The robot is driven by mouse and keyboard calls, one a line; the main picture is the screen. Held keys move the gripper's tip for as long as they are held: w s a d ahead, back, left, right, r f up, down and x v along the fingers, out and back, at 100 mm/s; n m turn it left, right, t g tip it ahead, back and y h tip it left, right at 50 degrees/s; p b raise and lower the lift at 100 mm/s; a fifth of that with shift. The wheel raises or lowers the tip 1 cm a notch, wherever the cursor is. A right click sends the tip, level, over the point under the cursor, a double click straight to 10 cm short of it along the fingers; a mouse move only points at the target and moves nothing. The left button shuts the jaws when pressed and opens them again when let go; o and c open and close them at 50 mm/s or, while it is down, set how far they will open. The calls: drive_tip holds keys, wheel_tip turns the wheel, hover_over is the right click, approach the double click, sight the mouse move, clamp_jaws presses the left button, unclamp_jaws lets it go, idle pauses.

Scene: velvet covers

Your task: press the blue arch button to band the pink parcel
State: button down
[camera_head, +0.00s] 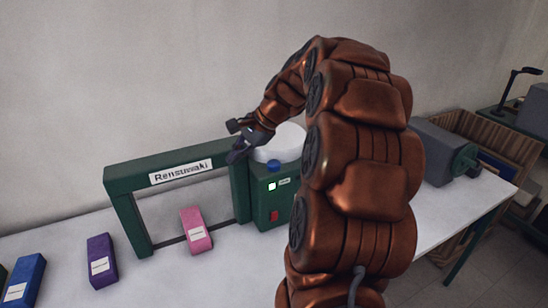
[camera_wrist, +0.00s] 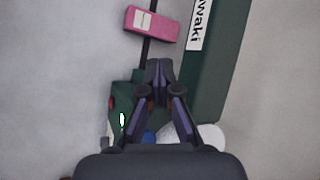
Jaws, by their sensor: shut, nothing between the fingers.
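The pink parcel (camera_head: 191,217) lies under the green arch (camera_head: 127,222) across a dark slot in the table; it also shows at the top of the wrist view (camera_wrist: 162,29). The blue button (camera_head: 272,166) sits on top of the green control box (camera_head: 262,196) at the arch's right foot. My gripper (camera_head: 234,156) is shut and empty, above the arch's right end in the head view. Its closed fingertips (camera_wrist: 159,70) point toward the slot side, with the button nearer the gripper's base.
A white round part (camera_head: 285,138) stands behind the control box, close to my gripper. The box has a lit panel and a red switch (camera_head: 274,215). Purple (camera_head: 102,270) and blue (camera_head: 24,272) parcels lie left. A grey machine (camera_head: 438,150) stands right.

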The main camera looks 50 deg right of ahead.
drive_tip(key=d+r+m+t, duration=0.1)
drive_tip(key=d+m, duration=0.1)
drive_tip(key=d, duration=0.5)
drive_tip(key=d+r+m+t+h+p, duration=0.1)
drive_tip(key=d+r+m, duration=0.1)
drive_tip(key=d, duration=0.6)
drive_tip(key=shift+m+t, duration=0.4)
drive_tip(key=shift+m, duration=0.1)
drive_tip(key=shift+f, duration=0.1)
drive_tip(key=b, duration=0.5)
hover_over(275, 163)
wheel_tip(275, 163, down, 7)
drive_tip(key=shift+s+r, duration=0.15)
drive_tip(key=shift+r, duration=0.05)
drive_tip(key=shift+f+b, duration=0.4)
drive_tip(key=shift+f, duration=0.6)
drive_tip(key=shift+f, duration=0.15)
drive_tip(key=shift+f, duration=0.25)
